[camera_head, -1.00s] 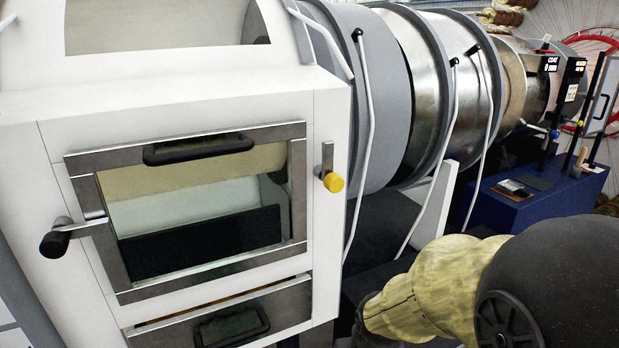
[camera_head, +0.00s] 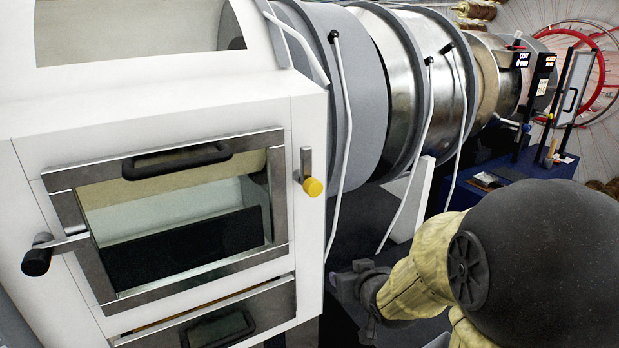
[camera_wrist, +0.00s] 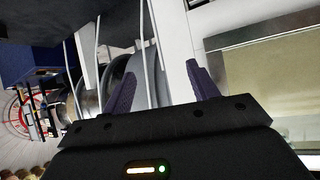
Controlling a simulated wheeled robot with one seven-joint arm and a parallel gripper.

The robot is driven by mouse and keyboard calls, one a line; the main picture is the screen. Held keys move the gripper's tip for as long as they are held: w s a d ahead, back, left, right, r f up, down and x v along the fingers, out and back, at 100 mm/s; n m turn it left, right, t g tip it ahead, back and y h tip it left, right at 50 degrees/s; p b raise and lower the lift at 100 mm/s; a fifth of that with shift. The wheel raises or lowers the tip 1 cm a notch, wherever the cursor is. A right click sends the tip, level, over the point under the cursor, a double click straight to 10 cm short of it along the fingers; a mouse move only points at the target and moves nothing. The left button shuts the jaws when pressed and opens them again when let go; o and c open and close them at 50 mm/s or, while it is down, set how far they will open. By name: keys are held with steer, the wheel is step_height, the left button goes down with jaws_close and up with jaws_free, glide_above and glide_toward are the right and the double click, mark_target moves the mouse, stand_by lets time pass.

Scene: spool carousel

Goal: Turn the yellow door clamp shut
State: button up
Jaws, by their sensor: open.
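The yellow door clamp (camera_head: 313,187) is a yellow knob on the lower end of a short grey metal bar. It sits on the white cabinet front, right of the metal-framed glass door (camera_head: 165,210). The bar stands upright, beside the door frame and not across it. My gripper (camera_head: 340,285) is dark, low and right of the clamp in the head view, and apart from it. In the wrist view its two purple fingers (camera_wrist: 162,85) are spread with nothing between them. The door's frame and glass show at right there; the clamp cannot be made out.
A black-knobbed handle (camera_head: 38,258) juts out at the door's left. A second door (camera_head: 220,325) lies below. Large metal drums (camera_head: 400,90) with thin white rods (camera_head: 343,110) stand right of the cabinet. A blue bench (camera_head: 510,195) is farther back at right.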

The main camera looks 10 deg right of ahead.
mark_target(309, 185)
step_height(309, 185, up, 13)
steer(key=w+n+t+y+p, duration=0.1)
steer(key=t+y+p, duration=0.1)
steer(key=t+y, duration=0.3)
steer(key=shift+w+a+t, duration=0.3)
steer(key=shift+a+t, duration=0.05)
steer(key=shift+t, duration=0.05)
steer(key=shift+w, duration=0.2)
steer(key=p+x, duration=0.5)
steer(key=x, duration=1.2)
steer(key=shift+w, duration=0.1)
steer(key=shift+c, duration=0.2)
jaws_close()
steer(key=shift+n, duration=0.3)
